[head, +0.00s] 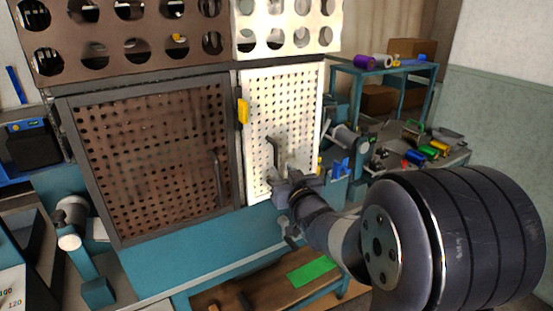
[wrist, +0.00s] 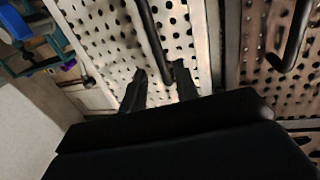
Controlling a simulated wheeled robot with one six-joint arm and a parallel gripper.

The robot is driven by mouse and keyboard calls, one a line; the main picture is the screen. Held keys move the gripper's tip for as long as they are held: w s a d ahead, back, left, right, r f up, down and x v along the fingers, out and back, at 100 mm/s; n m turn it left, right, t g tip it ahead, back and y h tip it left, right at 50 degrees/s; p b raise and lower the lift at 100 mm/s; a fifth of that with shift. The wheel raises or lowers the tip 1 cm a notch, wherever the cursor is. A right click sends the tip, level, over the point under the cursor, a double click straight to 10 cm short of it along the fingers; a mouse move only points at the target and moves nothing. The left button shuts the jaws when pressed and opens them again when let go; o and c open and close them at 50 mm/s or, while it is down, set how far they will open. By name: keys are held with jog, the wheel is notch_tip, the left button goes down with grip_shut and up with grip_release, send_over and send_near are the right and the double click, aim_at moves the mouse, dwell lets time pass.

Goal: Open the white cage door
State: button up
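The white cage door (head: 287,110) is a perforated panel right of centre in the head view. It looks shut in its frame. It also fills the upper left of the wrist view (wrist: 105,35). Its dark bar handle (head: 274,152) stands upright on the lower part of the door. In the wrist view the handle (wrist: 154,35) runs down between my fingers. My gripper (head: 279,178) is at the lower end of the handle. Its two fingers (wrist: 160,73) are apart, one on each side of the handle's end, with a gap visible on the left. Contact on the right is unclear.
A brown perforated door (head: 150,155) with its own handle (head: 217,178) is to the left. A yellow block (head: 243,111) sits between the doors. A teal shelf (head: 385,70) and a cluttered bench stand to the right. A teal ledge (head: 190,250) runs below the doors.

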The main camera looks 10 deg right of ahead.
aim_at(276, 162)
jog(key=shift+w+a+p, duration=0.2)
jog(key=shift+w+p, duration=0.1)
jog(key=shift+w, duration=1.3)
jog(key=shift+w+a+p, duration=0.2)
jog(key=shift+w+p, duration=0.05)
jog(key=shift+w, duration=1.3)
grip_shut()
